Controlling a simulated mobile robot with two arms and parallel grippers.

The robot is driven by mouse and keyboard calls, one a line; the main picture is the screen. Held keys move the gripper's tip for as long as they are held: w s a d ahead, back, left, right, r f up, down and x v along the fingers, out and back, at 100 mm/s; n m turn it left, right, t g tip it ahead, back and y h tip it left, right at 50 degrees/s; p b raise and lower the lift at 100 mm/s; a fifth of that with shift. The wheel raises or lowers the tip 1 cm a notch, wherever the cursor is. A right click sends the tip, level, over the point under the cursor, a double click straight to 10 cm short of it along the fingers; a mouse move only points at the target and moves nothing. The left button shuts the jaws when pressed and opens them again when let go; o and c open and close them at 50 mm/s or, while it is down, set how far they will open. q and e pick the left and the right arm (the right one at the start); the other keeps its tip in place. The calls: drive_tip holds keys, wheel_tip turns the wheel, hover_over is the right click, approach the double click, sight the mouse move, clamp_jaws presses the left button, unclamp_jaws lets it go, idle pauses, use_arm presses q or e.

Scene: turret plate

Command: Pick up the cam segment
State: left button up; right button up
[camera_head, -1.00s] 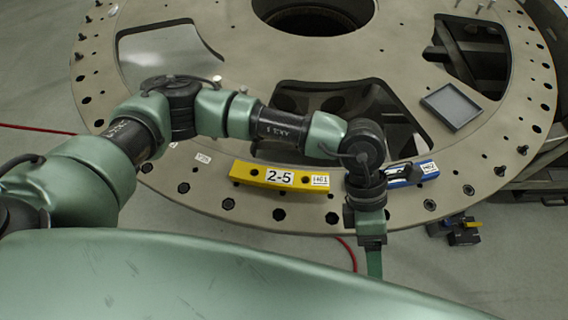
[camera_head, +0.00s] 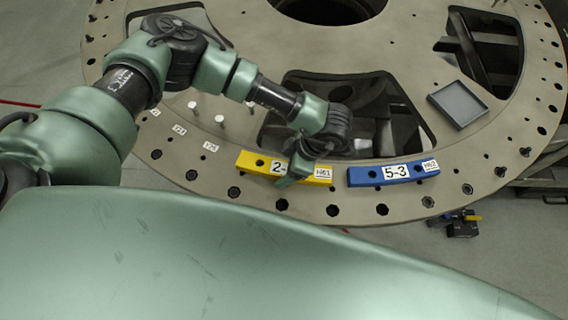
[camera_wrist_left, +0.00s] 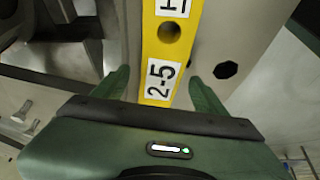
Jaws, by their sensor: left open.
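A yellow segment (camera_head: 255,163) marked 2-5 and H61 lies on the front rim of the turret plate (camera_head: 200,152). A blue segment (camera_head: 393,173) marked 5-3 lies just right of it on the same rim. My left gripper (camera_head: 288,178) is over the middle of the yellow segment and hides part of its label. In the left wrist view the open fingers (camera_wrist_left: 160,90) stand on either side of the yellow segment (camera_wrist_left: 172,40), with gaps beside it. I cannot tell how far above it the fingertips are. My right gripper is not in view.
A dark square tray (camera_head: 458,104) sits on the plate at the right. The plate has large openings and rim holes.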

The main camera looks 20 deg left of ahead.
use_arm(q)
drive_tip(key=shift+f, duration=0.3)
clamp_jaws()
drive_tip(key=shift+r, duration=0.2)
